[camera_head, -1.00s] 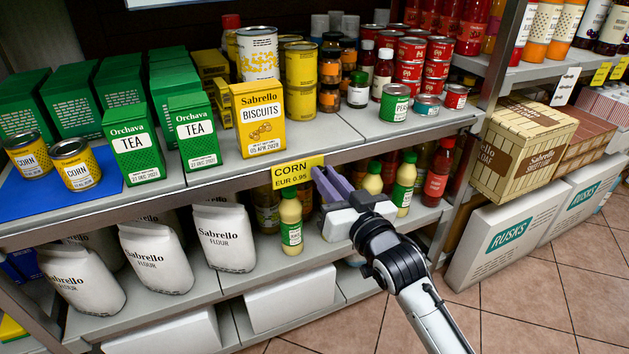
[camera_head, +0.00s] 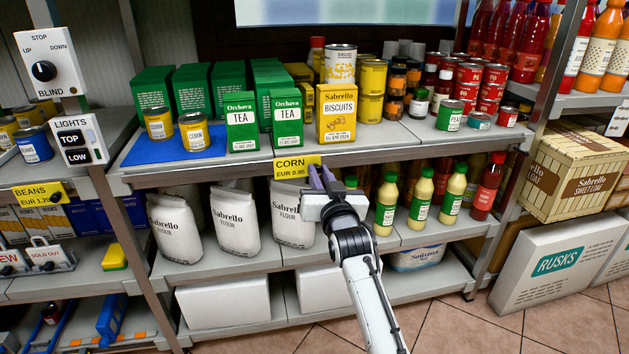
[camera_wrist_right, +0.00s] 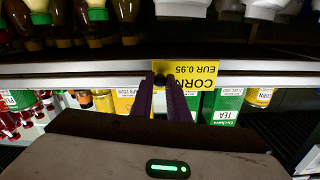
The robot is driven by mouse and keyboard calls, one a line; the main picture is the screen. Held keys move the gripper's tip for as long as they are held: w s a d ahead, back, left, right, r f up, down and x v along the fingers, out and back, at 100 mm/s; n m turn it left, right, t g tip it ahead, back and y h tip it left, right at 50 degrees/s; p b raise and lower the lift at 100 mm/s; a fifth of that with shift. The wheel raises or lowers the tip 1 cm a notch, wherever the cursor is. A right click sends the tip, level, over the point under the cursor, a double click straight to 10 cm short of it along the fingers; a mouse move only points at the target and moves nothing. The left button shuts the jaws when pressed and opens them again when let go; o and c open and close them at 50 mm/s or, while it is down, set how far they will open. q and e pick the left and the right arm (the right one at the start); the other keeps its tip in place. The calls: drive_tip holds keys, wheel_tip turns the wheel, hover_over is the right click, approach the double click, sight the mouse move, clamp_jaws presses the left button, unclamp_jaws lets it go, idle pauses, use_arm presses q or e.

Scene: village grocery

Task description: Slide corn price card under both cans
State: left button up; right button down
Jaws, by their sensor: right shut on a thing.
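The yellow corn price card (camera_head: 297,166) reads "CORN EUR 0.95". It is in front of the shelf's front edge, below the tea boxes. My right gripper (camera_head: 322,178) is shut on the card's right end; in the right wrist view the card (camera_wrist_right: 198,76) shows upside down beside the purple fingers (camera_wrist_right: 166,90). Two yellow corn cans, the left one (camera_head: 158,122) and the right one (camera_head: 194,131), stand upright side by side on a blue mat (camera_head: 150,152) at the shelf's left end. The card is apart from them, to their right. My left gripper is not visible.
Green tea boxes (camera_head: 241,127) and a biscuits box (camera_head: 336,112) stand right of the cans, near the front edge. A metal upright (camera_head: 118,225) and a beans price card (camera_head: 40,194) are at left.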

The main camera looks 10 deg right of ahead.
drive_tip(key=c, duration=1.7)
unclamp_jaws()
drive_tip(key=shift+r, duration=0.3)
use_arm(q)
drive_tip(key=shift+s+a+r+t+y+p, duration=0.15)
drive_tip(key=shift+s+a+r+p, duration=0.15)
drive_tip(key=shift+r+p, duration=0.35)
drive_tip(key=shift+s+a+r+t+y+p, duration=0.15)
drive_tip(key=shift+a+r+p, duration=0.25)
drive_tip(key=shift+p, duration=0.5)
use_arm(e)
drive_tip(key=shift+r, duration=4.75)
